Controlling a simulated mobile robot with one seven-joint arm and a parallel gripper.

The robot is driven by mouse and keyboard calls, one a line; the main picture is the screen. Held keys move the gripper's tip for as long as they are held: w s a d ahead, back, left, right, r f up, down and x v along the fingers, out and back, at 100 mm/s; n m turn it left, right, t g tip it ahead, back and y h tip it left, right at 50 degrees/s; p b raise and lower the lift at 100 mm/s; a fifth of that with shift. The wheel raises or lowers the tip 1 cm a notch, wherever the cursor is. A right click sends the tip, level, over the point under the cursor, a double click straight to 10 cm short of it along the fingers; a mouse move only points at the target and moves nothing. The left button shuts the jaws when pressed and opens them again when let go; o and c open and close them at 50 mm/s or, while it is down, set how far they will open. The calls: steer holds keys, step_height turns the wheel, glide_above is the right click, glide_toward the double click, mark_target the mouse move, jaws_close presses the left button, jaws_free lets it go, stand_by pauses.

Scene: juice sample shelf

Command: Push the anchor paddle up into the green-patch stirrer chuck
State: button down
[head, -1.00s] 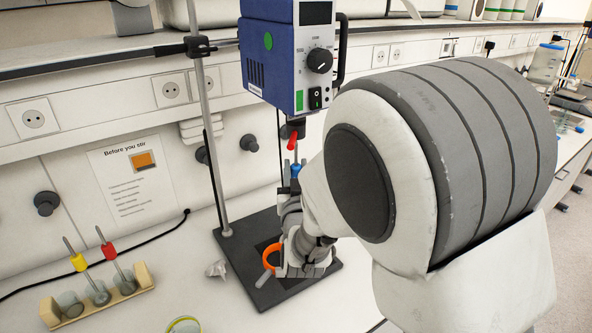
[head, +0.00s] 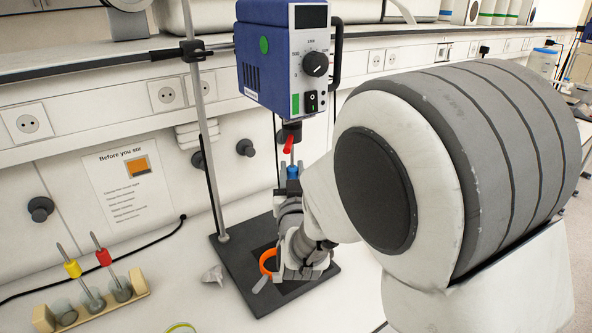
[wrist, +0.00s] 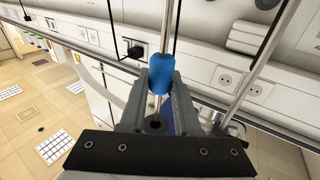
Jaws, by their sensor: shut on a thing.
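The blue stirrer motor (head: 272,85) with a green patch (head: 264,45) is clamped to a rod stand. Its dark chuck (head: 291,131) points down, with a red lever (head: 287,146) beside it. My gripper (head: 293,178) is below the chuck, shut on the blue collar (head: 293,171) of a paddle. The wrist view shows the collar (wrist: 160,78) between my gripper's fingers (wrist: 160,88), with the shaft (wrist: 167,30) rising above it. The shaft is upright under the chuck; I cannot tell whether its tip is inside. The paddle's lower end is hidden by my arm.
A wooden rack (head: 92,308) at left holds yellow-collared (head: 74,269) and red-collared (head: 104,257) paddles. The stand rod (head: 205,120) rises left of the motor. Crumpled paper (head: 213,275) lies near the base.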

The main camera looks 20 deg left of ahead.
mark_target(292, 153)
steer(key=shift+r+p, duration=0.45)
steer(key=shift+r, duration=1.85)
stand_by(0.9)
steer(key=c, duration=0.6)
jaws_free()
steer(key=shift+o, duration=0.3)
steer(key=shift+f, duration=0.1)
